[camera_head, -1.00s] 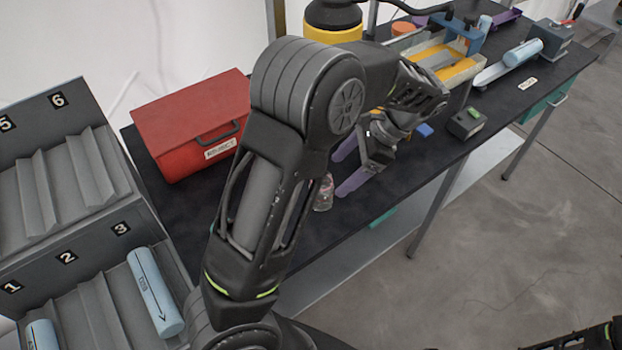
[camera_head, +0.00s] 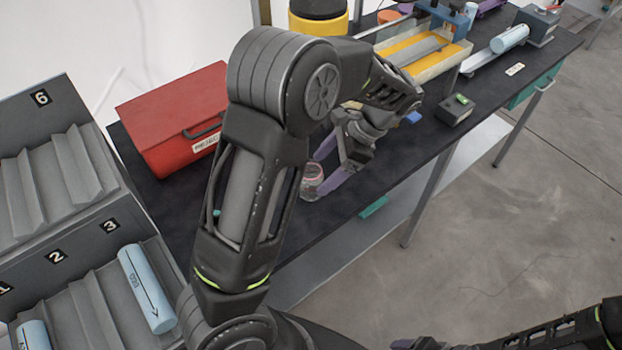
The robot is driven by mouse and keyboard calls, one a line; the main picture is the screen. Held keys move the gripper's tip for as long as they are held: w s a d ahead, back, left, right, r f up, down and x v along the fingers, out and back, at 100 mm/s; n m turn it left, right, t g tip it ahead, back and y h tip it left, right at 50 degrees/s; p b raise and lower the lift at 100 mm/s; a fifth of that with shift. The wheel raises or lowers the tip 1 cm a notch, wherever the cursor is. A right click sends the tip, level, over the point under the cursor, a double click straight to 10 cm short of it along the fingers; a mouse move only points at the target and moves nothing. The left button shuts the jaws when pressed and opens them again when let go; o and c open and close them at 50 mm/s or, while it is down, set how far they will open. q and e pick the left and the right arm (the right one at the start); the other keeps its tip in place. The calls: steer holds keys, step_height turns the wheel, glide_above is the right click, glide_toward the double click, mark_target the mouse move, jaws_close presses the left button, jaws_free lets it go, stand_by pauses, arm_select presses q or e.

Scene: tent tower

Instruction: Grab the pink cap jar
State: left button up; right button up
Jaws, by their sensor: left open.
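The jar (camera_head: 312,177), small and clear with a pinkish top, stands on the dark table near its front edge. My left arm partly hides its left side. My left gripper (camera_head: 318,172) is open, with its purple fingers pointing down-left at the jar. One finger shows in front of the jar and the other behind it, so the jar appears between the fingertips. I cannot tell whether either finger touches it. My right gripper (camera_head: 418,343) shows only in part at the bottom edge, far from the jar.
A red box (camera_head: 180,122) stands behind the jar to the left. A grey rack (camera_head: 85,290) with light blue cylinders is at the lower left. A yellow-and-black container (camera_head: 318,18) and a yellow tray (camera_head: 425,58) stand farther back. A small grey box (camera_head: 456,110) sits right along the table.

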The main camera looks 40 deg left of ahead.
mark_target(321, 172)
arm_select(q)
steer(key=p+x, duration=0.1)
steer(key=x, duration=0.2)
steer(key=shift+s+a+f, duration=0.15)
steer(key=shift+s+f, duration=0.05)
steer(key=shift+a+f, duration=0.1)
steer(key=shift+f, duration=0.2)
steer(key=c, duration=1.5)
steer(key=shift+o, duration=0.2)
steer(key=shift+r, duration=0.15)
